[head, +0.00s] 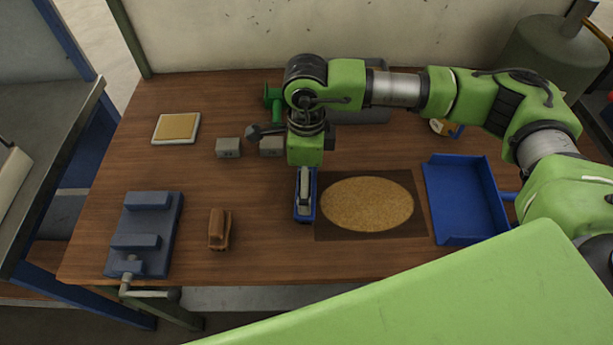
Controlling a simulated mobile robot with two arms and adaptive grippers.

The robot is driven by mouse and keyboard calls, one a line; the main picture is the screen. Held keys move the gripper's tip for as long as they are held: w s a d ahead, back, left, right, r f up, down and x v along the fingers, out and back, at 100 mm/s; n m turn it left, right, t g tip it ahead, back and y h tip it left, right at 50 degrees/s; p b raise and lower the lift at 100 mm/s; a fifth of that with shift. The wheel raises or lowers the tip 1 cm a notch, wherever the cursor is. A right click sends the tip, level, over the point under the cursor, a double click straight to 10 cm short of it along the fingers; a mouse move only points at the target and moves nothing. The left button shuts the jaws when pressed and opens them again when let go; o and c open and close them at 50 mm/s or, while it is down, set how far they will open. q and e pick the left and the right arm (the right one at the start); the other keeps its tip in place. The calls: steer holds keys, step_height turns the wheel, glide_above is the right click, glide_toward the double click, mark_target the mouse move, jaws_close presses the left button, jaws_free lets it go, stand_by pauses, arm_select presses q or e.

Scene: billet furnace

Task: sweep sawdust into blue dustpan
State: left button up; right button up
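The sawdust (367,204) is a flat tan oval patch on a dark square area of the wooden bench. The blue dustpan (464,203) lies to its right, its open tray towards the sawdust and its handle pointing right. My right gripper (304,190) points straight down at the left edge of the dark square. A narrow blue item with dark lower parts, perhaps a brush (304,213), is directly at its fingers. The gripper hides much of this item, and I cannot tell whether the fingers are closed on it. My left gripper is out of view.
A blue-grey vise (145,234) and a brown brush-like block (220,229) stand at the left of the bench (190,185). A tan pad (176,128), a grey block (228,147) and a green item (273,100) are further back. Bare wood lies between the brown block and the gripper.

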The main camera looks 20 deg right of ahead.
steer(key=shift+d, duration=0.15)
